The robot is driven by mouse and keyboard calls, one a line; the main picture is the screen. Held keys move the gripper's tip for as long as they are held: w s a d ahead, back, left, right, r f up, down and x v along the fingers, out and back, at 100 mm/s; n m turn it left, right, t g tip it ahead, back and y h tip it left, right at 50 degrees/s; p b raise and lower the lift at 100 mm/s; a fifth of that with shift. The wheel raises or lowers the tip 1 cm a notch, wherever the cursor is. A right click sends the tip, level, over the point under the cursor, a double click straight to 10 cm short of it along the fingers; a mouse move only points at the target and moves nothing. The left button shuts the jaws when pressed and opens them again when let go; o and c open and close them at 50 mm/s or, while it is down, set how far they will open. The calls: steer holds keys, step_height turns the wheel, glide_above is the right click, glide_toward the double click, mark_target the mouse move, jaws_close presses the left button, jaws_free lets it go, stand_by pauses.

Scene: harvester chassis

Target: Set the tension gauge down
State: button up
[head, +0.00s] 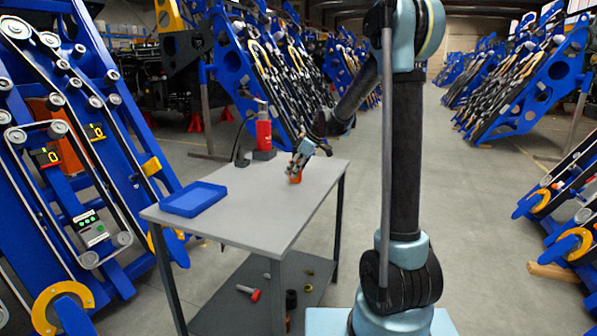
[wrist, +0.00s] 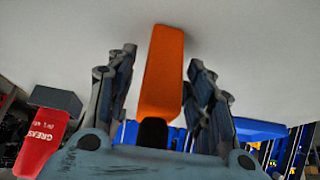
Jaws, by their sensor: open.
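The orange tension gauge (head: 295,179) is at the grey tabletop near its back right part, below my gripper (head: 299,160). In the wrist view the gauge (wrist: 164,75) is a long orange body with a black end, between the two fingers of my gripper (wrist: 161,60). The fingers are spread, with a visible gap on each side of the gauge. Its far end appears to meet the tabletop, though the exact contact is hard to see.
The grey table (head: 245,215) has a blue tray (head: 193,199) at its left and a red grease container (head: 263,133) at the back. The lower shelf (head: 225,308) holds a red-handled tool and small parts. Blue harvester frames (head: 75,150) stand left. The middle tabletop is clear.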

steer(key=v, duration=1.1)
steer(key=s+d+m+h, duration=0.1)
steer(key=s+d+m, duration=0.15)
steer(key=s, duration=0.25)
steer(key=s+d+m, duration=0.1)
steer(key=s+d, duration=0.3)
steer(key=s, duration=0.2)
steer(key=s+d+f+m+h, duration=0.1)
steer(key=s+d+f+m, duration=0.2)
steer(key=s, duration=0.6)
steer(key=s+d+f+m+h, duration=0.2)
steer(key=s+d+f+m, duration=0.2)
steer(key=s+d+f, duration=0.2)
steer(key=s+d+f+m+h, duration=0.1)
steer(key=s+d+f+m, duration=0.2)
steer(key=s+f, duration=0.5)
steer(key=s+d, duration=0.1)
steer(key=s, duration=0.4)
steer(key=shift+d+h, duration=0.3)
steer(key=shift+f, duration=0.15)
